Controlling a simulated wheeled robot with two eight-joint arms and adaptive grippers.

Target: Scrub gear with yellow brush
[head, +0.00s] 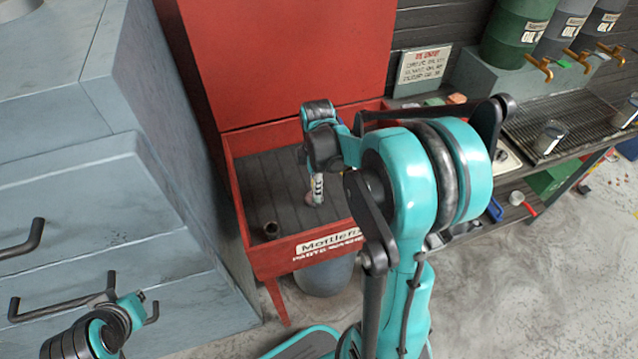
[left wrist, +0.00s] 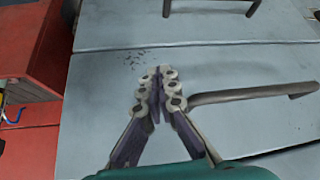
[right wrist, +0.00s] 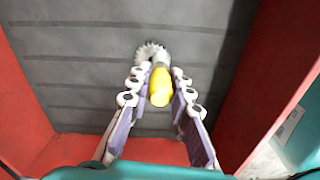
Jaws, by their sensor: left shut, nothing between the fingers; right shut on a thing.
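My right gripper (head: 317,188) reaches down into the red parts washer basin (head: 262,258). In the right wrist view the right gripper (right wrist: 161,80) is shut on the yellow brush (right wrist: 160,86), seen nearly end-on. A grey toothed gear (right wrist: 152,52) lies on the basin floor just past the brush, partly hidden by the brush and fingers. I cannot tell whether brush and gear touch. My left gripper (left wrist: 160,85) is shut and empty in front of the blue-grey drawer cabinet (left wrist: 200,65); it also shows at the lower left of the head view (head: 136,303).
Basin walls enclose the right gripper. Drawer handles (left wrist: 250,95) are close to the left gripper. A bench with a grate (head: 560,125) and oil drums (head: 518,30) is at the right.

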